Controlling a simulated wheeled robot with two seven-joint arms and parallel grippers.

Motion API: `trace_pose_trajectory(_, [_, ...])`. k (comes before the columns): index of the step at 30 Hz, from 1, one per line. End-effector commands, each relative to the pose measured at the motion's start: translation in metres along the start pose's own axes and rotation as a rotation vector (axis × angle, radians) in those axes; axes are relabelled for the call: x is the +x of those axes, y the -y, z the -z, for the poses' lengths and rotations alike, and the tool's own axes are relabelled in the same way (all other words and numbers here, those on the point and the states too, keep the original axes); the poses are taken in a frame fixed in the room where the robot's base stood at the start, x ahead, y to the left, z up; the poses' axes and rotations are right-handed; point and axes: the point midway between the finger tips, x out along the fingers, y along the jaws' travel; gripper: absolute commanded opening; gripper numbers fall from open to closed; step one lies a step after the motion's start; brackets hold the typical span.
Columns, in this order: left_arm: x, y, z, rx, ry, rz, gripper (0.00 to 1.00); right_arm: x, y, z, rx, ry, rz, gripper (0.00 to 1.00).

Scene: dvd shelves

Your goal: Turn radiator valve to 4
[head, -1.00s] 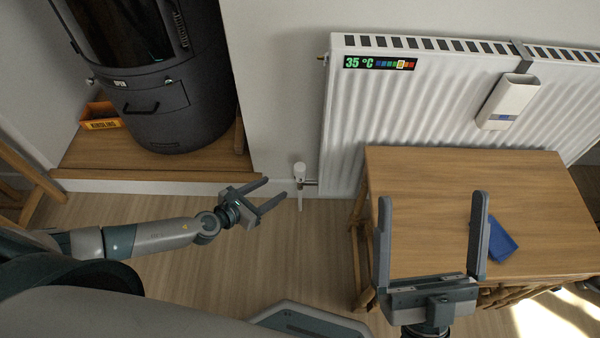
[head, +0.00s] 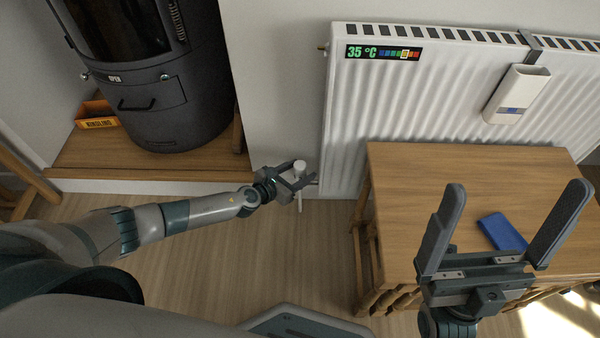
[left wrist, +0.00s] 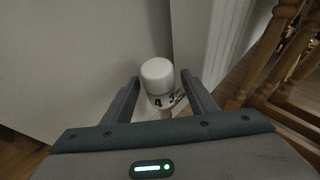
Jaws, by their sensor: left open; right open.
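The radiator valve (head: 299,168) is a white knob on a pipe at the lower left corner of the white radiator (head: 345,120). It also shows in the left wrist view (left wrist: 157,76), where the digits 4 and 3 can be read on its collar. My left gripper (head: 299,180) is open, with its fingers on either side of the valve; I cannot tell whether they touch it. My right gripper (head: 512,225) is open and empty above the wooden table. A display on the radiator (head: 383,53) reads 35 °C.
The wooden table (head: 430,180) stands in front of the radiator with a blue object (head: 503,232) on it. A white holder (head: 516,95) hangs on the radiator. A dark stove (head: 150,70) stands at the left on a wooden platform, beside an orange kindling box (head: 98,114).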

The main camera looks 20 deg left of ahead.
Motion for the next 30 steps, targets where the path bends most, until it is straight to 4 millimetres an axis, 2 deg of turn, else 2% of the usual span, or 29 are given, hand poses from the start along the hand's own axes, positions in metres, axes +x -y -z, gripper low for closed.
trace_pose_trajectory(9, [0.002, 0.000, 0.000, 0.000, 0.000, 0.000, 0.53, 0.001, -0.001, 0.002, -0.001, -0.014, 0.001, 1.00])
trace_pose_trajectory(10, [0.002, 0.000, 0.000, 0.000, 0.000, 0.000, 0.51, 0.001, -0.001, 0.002, -0.001, -0.014, 0.001, 1.00])
trace_pose_trajectory(15, [0.002, 0.000, 0.000, 0.000, 0.000, 0.000, 0.12, 0.001, -0.001, 0.002, -0.001, -0.014, 0.001, 1.00])
trace_pose_trajectory(28, [0.001, 0.001, -0.003, -0.017, 0.000, -0.033, 0.12, 0.004, 0.002, -0.005, 0.006, 0.045, -0.004, 1.00])
trace_pose_trajectory(30, [0.001, 0.001, -0.003, -0.025, 0.000, -0.052, 0.12, -0.007, 0.008, -0.017, 0.021, 0.135, -0.007, 1.00])
